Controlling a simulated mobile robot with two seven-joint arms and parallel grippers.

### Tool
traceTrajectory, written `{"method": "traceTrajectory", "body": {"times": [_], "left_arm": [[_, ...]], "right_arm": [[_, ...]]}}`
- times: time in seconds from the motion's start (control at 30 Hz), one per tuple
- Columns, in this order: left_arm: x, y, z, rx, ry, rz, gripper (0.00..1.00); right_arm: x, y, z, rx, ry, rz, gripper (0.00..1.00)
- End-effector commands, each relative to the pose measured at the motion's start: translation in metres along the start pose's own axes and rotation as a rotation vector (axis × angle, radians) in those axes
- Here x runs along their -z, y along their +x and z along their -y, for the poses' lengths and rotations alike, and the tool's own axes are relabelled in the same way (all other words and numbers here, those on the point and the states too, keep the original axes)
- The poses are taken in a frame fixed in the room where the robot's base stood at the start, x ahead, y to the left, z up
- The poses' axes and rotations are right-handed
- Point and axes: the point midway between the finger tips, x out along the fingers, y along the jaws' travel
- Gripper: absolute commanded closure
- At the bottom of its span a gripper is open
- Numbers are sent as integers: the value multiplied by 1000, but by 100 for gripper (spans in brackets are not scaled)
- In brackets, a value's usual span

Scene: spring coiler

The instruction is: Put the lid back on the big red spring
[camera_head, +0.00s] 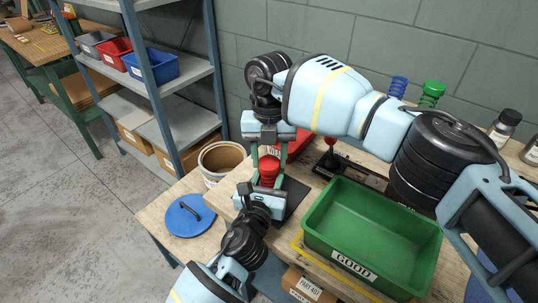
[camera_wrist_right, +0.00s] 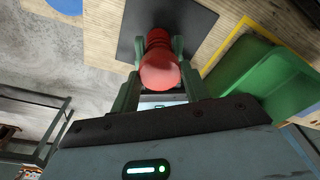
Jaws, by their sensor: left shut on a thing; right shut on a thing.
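The big red spring (camera_head: 268,180) is a ribbed red piece standing over a black mat, partly hidden by my grippers. A rounded red knob-like top, taken as the lid (camera_wrist_right: 160,72), is between my right fingers; its ribbed part lies toward their tips. My right gripper (camera_head: 268,158) comes from above, shut on this top. My left gripper (camera_head: 262,185) comes from the front, lower down, shut on the spring. The grip contacts and any gap between lid and spring are hidden. A blue round disc with a handle (camera_head: 190,215) lies flat on the bench at left.
A green bin marked GOOD (camera_head: 345,255) stands close at right. An open bucket (camera_head: 222,157) stands left of the grippers. A red bin (camera_head: 292,140) is behind. Blue (camera_head: 398,86) and green springs (camera_head: 431,93) stand farther back. My right arm hides part of the bench.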

Motion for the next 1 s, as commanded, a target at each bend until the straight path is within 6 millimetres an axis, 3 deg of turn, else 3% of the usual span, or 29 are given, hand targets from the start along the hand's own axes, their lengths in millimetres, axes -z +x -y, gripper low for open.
{"method": "traceTrajectory", "body": {"times": [1.0], "left_arm": [[2, 0, -2, -4, 1, -5, 100]], "right_arm": [[2, 0, 4, -196, 1543, 3, 77]]}}
